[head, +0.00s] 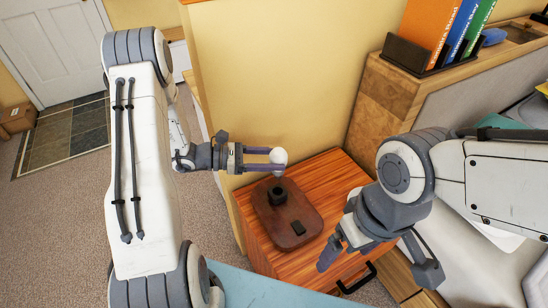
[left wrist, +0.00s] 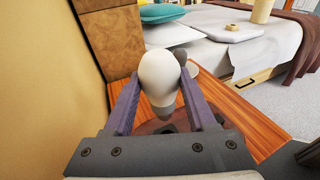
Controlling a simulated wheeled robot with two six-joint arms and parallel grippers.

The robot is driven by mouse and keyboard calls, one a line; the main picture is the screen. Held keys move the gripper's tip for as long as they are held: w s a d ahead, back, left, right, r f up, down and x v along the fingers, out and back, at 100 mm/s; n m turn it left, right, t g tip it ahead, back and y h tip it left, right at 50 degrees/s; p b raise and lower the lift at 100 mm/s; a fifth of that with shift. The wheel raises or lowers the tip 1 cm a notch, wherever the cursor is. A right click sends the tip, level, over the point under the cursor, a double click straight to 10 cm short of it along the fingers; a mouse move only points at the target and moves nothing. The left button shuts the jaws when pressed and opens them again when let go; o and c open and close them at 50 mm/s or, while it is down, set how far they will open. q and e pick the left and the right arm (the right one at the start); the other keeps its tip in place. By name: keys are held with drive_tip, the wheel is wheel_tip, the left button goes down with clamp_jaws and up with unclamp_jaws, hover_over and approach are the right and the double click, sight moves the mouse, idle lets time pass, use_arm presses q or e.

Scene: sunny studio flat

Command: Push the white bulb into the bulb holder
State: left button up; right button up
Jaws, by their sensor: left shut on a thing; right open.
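The white bulb (head: 279,157) is held between the fingertips of my left gripper (head: 272,160), which is shut on it. In the left wrist view the bulb (left wrist: 159,82) has its round end up and its narrow end down between the purple fingers. The bulb holder is a dark round socket (head: 277,194) on a brown rounded base (head: 288,221) with a small dark switch. In the head view the bulb appears just beyond the socket and apart from it. In the left wrist view the bulb and gripper hide most of the holder. My right gripper (head: 331,250) is open and empty, right of the base.
The holder stands on a wooden cabinet top (head: 329,176) with a black handle (head: 357,279) in front. A yellow wall (head: 270,70) rises close behind it. A wooden bed-end shelf (head: 388,102) with books is at the back right. The bed lies to the right.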

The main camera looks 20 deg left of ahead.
use_arm(q)
drive_tip(key=shift+r, duration=0.1)
drive_tip(key=shift+f+b, duration=2)
drive_tip(key=shift+f, duration=1.15)
drive_tip(key=shift+f, duration=0.1)
drive_tip(key=shift+s+f+b, duration=0.1)
drive_tip(key=shift+f+b, duration=0.35)
drive_tip(key=shift+f, duration=0.65)
idle(0.5)
drive_tip(key=shift+f, duration=0.65)
idle(1.7)
drive_tip(key=o, duration=1.6)
drive_tip(key=shift+r, duration=0.1)
drive_tip(key=shift+c, duration=0.2)
